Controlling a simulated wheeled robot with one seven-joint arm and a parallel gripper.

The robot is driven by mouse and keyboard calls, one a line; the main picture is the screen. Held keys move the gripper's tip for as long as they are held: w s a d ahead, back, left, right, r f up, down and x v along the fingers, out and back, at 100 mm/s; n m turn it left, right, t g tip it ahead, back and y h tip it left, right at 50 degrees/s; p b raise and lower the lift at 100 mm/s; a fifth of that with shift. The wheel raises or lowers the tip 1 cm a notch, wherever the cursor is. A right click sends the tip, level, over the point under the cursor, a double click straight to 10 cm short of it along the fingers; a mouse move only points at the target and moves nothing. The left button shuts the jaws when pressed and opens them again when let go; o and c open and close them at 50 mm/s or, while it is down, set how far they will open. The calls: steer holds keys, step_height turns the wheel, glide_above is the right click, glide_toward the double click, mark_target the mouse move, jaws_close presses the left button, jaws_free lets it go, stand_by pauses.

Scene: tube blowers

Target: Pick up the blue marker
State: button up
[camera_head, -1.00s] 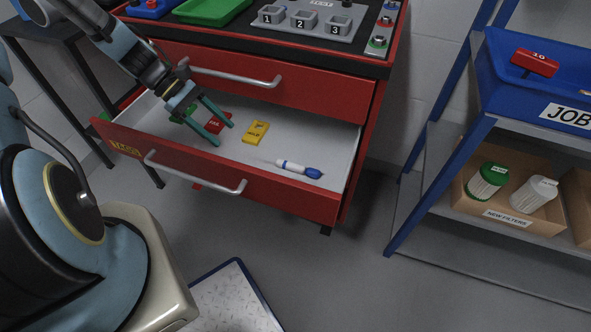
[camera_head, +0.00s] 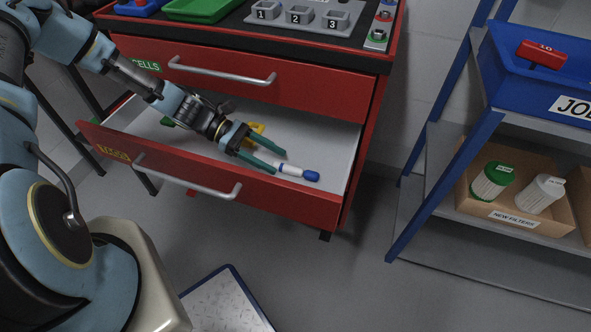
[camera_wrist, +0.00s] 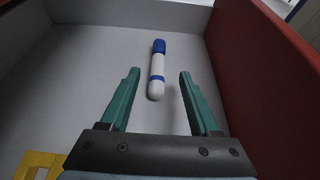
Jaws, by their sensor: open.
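The blue marker (camera_head: 297,171) is white with a blue cap and lies on the floor of the open red drawer (camera_head: 215,193), near its right end. In the wrist view the marker (camera_wrist: 157,70) lies lengthwise, blue cap away from me, ahead of and between the two green fingers. My gripper (camera_head: 279,162) is in the drawer, open and empty, with its fingertips beside the white end of the marker. It also shows in the wrist view (camera_wrist: 158,78). I cannot tell its exact height above the drawer floor.
A yellow tag (camera_head: 256,130) lies behind my gripper, and shows at lower left in the wrist view (camera_wrist: 40,165). The drawer's red front wall (camera_wrist: 265,75) is close on the right in the wrist view. The closed upper drawer (camera_head: 320,92) is above.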

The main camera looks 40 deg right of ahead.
mark_target(292, 168)
steer(key=x, duration=0.5)
steer(key=shift+d+p, duration=0.15)
steer(key=shift+p, duration=0.15)
steer(key=shift+c, duration=0.2)
steer(key=shift+r, duration=0.1)
jaws_close()
